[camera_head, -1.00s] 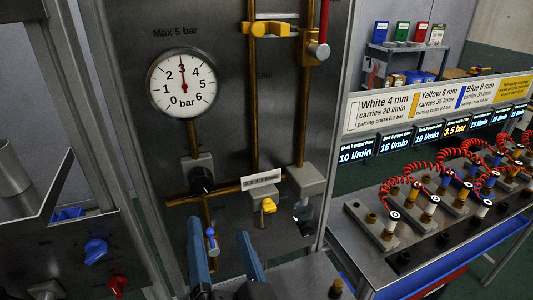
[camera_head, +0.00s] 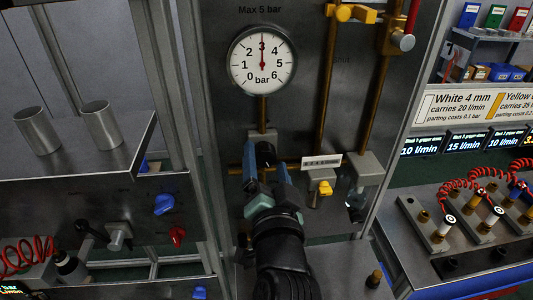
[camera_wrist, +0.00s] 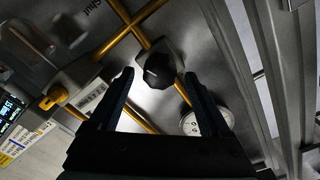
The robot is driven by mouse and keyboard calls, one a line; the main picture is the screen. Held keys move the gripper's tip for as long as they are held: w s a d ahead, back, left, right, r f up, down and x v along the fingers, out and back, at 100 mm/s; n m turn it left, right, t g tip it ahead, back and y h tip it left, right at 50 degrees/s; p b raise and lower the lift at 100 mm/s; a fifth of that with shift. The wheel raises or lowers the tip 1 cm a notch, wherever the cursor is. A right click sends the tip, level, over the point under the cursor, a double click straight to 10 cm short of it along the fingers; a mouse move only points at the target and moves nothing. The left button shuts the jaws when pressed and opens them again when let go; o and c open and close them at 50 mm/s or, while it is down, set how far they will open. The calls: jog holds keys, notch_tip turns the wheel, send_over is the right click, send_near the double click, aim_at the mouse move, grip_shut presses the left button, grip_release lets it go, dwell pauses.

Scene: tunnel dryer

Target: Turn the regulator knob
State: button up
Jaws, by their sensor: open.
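The black regulator knob (camera_head: 265,153) sits on a grey block on the panel, below the round white gauge (camera_head: 262,61). The gauge needle points at 3 bar. My gripper (camera_head: 266,172) is open in front of the knob, with one blue finger to each side of it in the picture. In the wrist view the knob (camera_wrist: 159,71) shows between the fingertips of my gripper (camera_wrist: 158,77), with gaps on both sides. I cannot tell whether the fingertips reach around it. The gauge (camera_wrist: 205,121) also shows in the wrist view, partly hidden by a finger.
Brass pipes (camera_head: 327,90) run up the panel. A yellow valve knob (camera_head: 325,188) is close to the right of my gripper. A metal shelf (camera_head: 75,167) with two metal cups stands left. A bench with red coiled hoses (camera_head: 470,195) stands right.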

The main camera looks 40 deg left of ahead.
jog(key=shift+w+a, duration=0.25)
jog(key=shift+a, duration=0.05)
jog(key=shift+c, duration=0.2)
grip_shut()
jog(key=shift+f, duration=0.1)
jog(key=n+b, duration=0.4)
jog(key=b, duration=0.1)
jog(key=shift+f+n, duration=0.2)
jog(key=shift+n, duration=0.1)
jog(key=n+b, duration=0.3)
jog(key=b, duration=0.1)
jog(key=shift+n, duration=0.3)
jog(key=shift+r+n+b, duration=0.2)
jog(key=shift+n+b, duration=0.95)
jog(key=shift+n, duration=0.35)
